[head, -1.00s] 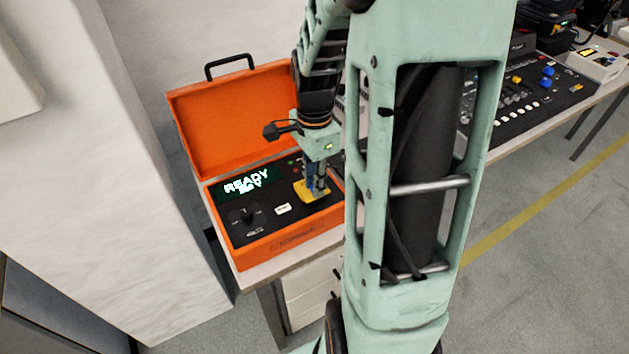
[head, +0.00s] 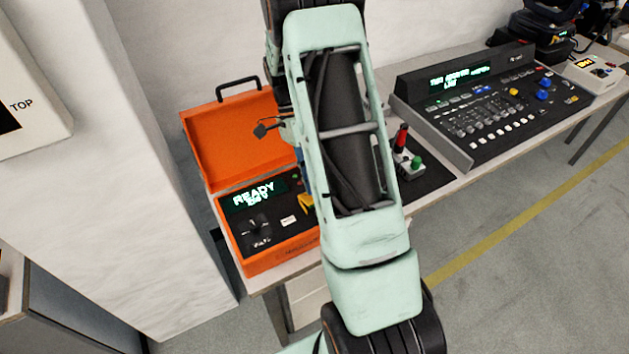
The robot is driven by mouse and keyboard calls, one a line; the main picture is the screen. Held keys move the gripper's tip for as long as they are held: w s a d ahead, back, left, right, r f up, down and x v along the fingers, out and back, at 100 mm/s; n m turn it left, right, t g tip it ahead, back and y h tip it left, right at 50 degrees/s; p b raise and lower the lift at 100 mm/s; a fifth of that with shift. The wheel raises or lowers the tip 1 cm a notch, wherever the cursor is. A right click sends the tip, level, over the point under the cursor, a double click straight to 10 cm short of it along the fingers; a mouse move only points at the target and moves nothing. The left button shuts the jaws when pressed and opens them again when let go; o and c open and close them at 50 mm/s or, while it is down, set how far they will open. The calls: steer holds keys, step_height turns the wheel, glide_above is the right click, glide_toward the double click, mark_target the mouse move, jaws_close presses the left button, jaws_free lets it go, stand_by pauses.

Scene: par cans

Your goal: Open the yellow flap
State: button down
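The yellow flap (head: 305,204) is on the dark panel of the open orange case (head: 285,246), near the panel's right side. My arm hides part of it; its visible part looks tilted up, but its full angle cannot be told. My gripper (head: 300,160) is mostly hidden behind my arm. Only a bit of its blue finger and its side housing show, above and just behind the flap. Whether the fingers touch the flap, or are open or shut, cannot be seen.
The case's raised orange lid (head: 235,140) stands behind the panel, whose lit display (head: 253,193) reads READY. A small box with red and green parts (head: 405,163) and a black mixing console (head: 490,105) stand to the right. A white wall block (head: 140,170) is close on the left.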

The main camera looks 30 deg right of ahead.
steer(key=shift+w+r+g+p, duration=0.2)
steer(key=shift+w+g+p, duration=0.3)
steer(key=shift+g, duration=0.4)
steer(key=c, duration=1.8)
jaws_free()
steer(key=v, duration=1.2)
steer(key=shift+w+f, duration=0.1)
steer(key=shift+w, duration=0.05)
